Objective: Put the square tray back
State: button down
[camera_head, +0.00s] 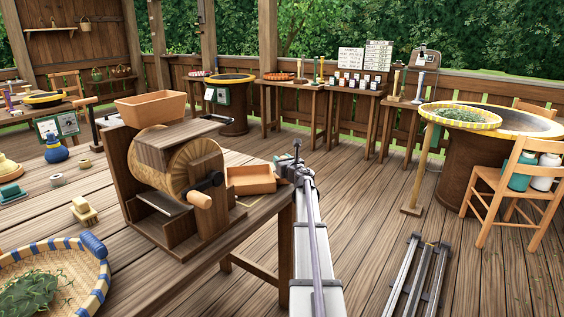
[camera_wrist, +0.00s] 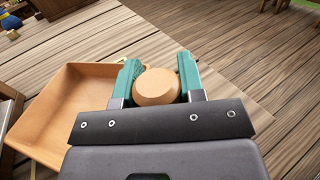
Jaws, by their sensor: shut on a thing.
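The square tray (camera_head: 250,180) is a shallow, tan, open box beside the wooden drum machine, over the table's right end. It looks empty. In the wrist view the tray (camera_wrist: 75,100) fills the left side, partly hidden by my gripper's body. A round tan knob (camera_wrist: 156,85) sits between the teal fingers of my gripper (camera_wrist: 157,66), which are shut on it; it appears to be the tray's handle. In the head view my gripper (camera_head: 289,167) is at the tray's right side. I cannot tell whether the tray touches the table.
The drum machine (camera_head: 175,180), with a crank and a tan hopper (camera_head: 150,108) on top, stands close left of the tray. A pale line (camera_wrist: 120,45) marks the tabletop. A woven basket (camera_head: 95,265) with leaves is at the lower left. Open floor lies to the right.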

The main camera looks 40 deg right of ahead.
jog(key=shift+f, duration=0.25)
jog(key=c, duration=0.6)
grip_release()
jog(key=shift+r, duration=0.1)
jog(key=shift+c, duration=0.2)
jog(key=shift+s, duration=0.1)
